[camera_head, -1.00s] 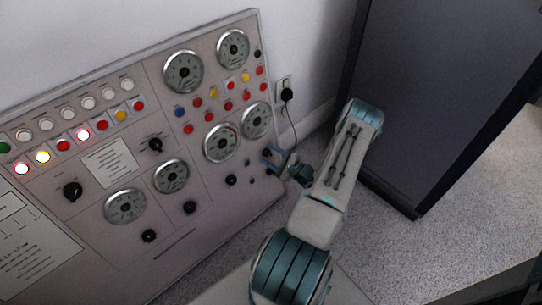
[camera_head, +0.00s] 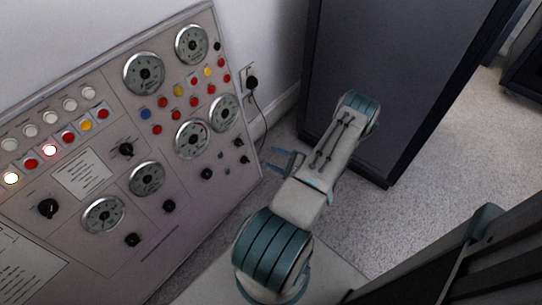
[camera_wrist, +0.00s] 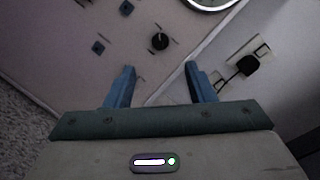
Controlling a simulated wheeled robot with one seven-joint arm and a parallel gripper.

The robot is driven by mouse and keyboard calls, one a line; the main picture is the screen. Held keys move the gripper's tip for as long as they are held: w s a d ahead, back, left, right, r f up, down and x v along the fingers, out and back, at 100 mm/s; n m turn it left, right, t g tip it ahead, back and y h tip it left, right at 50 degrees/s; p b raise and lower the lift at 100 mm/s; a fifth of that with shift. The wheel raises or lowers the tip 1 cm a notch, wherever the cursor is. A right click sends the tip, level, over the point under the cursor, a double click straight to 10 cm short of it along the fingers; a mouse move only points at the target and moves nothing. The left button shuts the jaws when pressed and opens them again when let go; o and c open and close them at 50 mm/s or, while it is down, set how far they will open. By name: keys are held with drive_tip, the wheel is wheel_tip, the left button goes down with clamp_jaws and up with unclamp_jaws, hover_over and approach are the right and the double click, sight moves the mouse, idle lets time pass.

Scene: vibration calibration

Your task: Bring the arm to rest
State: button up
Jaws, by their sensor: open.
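My gripper (camera_head: 278,160) is beside the right edge of the control panel (camera_head: 160,240) in the head view, partly hidden by my arm. In the wrist view my gripper (camera_wrist: 158,72) has its two blue fingers apart with nothing between them. The lower right part of the panel (camera_wrist: 50,30) lies beyond the fingertips, with a black knob (camera_wrist: 160,41) and two small blue-grey knobs. I cannot tell the exact gap to the panel, but no contact shows.
A dark cabinet (camera_head: 400,70) stands behind and right of my arm. A wall socket with a black plug (camera_head: 251,83) and hanging cord is right of the panel, also in the wrist view (camera_wrist: 247,65). Carpeted floor (camera_head: 430,190) is open at the right.

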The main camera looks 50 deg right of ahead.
idle(0.4)
drive_tip(key=w+a+r+n+g+y+p, duration=0.2)
drive_tip(key=a+r+n+g+p, duration=0.3)
drive_tip(key=r, duration=0.7)
drive_tip(key=w+a+r+n+g+y+p, duration=0.25)
drive_tip(key=a+r+n+g+p, duration=0.35)
drive_tip(key=r, duration=0.6)
drive_tip(key=w+a+r+n+g+y+p, duration=0.2)
drive_tip(key=w+a+r+g, duration=0.15)
drive_tip(key=a+r, duration=0.65)
drive_tip(key=s+a+r+n+h+p, duration=0.3)
drive_tip(key=s+a+r+p, duration=0.1)
drive_tip(key=r, duration=0.7)
drive_tip(key=s+a+r+n+h+p, duration=0.4)
drive_tip(key=s+r+p, duration=0.1)
drive_tip(key=r, duration=0.7)
drive_tip(key=s+a+r+n+h+p, duration=0.3)
drive_tip(key=r+p, duration=0.3)
drive_tip(key=r, duration=0.6)
drive_tip(key=shift+s+a+n+h+p, duration=0.3)
drive_tip(key=shift+s+a+n+h, duration=0.15)
drive_tip(key=shift+s+h, duration=0.3)
drive_tip(key=shift+c, duration=0.2)
